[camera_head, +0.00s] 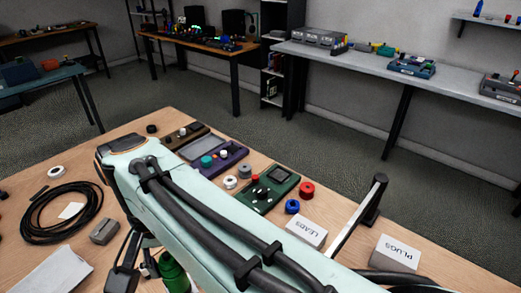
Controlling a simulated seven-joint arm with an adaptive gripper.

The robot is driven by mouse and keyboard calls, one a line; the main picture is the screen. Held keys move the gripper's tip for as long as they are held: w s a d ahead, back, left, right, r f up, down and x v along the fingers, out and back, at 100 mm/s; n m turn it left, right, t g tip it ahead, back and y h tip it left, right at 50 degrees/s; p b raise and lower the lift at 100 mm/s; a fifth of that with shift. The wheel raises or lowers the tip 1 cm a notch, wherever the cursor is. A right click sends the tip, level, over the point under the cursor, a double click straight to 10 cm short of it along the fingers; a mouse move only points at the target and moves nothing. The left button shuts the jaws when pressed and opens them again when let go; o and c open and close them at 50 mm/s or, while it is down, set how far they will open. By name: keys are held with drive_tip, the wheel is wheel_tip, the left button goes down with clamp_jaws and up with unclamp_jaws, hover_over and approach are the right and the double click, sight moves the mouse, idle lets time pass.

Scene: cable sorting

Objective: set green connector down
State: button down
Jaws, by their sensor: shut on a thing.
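My arm crosses the middle of the view and hides much of the table in front. Part of my gripper (142,266) shows low at the left of the arm, with dark finger links. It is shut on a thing. A green piece (173,272), which looks like the green connector, shows right beside the gripper, partly cut off by the bottom edge and the arm. The contact between the fingers and the green piece is hidden, and so is its height above the wooden table (40,190).
A black cable coil (62,212), grey block (104,231) and white box (55,272) lie at left. Device boards, a red ring (307,190) and blue ring (292,206) lie behind the arm. LEADS (306,231) and PLUGS (397,253) blocks and a raised bar (357,215) stand right.

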drive_tip(key=d+r+m, duration=0.1)
drive_tip(key=d+m, duration=0.7)
drive_tip(key=d, duration=1.6)
drive_tip(key=s+d+f+m, duration=0.2)
drive_tip(key=s+d+m, duration=0.6)
drive_tip(key=s+d, duration=0.65)
wheel_tip(320, 180, down, 10)
drive_tip(key=shift+w+d+f, duration=1.15)
drive_tip(key=shift+d+f, duration=0.65)
drive_tip(key=shift+f, duration=0.4)
drive_tip(key=shift+w+d+f, duration=1.15)
drive_tip(key=shift+d+f, duration=0.65)
drive_tip(key=shift+f, duration=0.45)
drive_tip(key=shift+w+d+f, duration=1.15)
drive_tip(key=shift+d+f, duration=0.65)
drive_tip(key=shift+f, duration=0.4)
drive_tip(key=shift+f, duration=0.2)
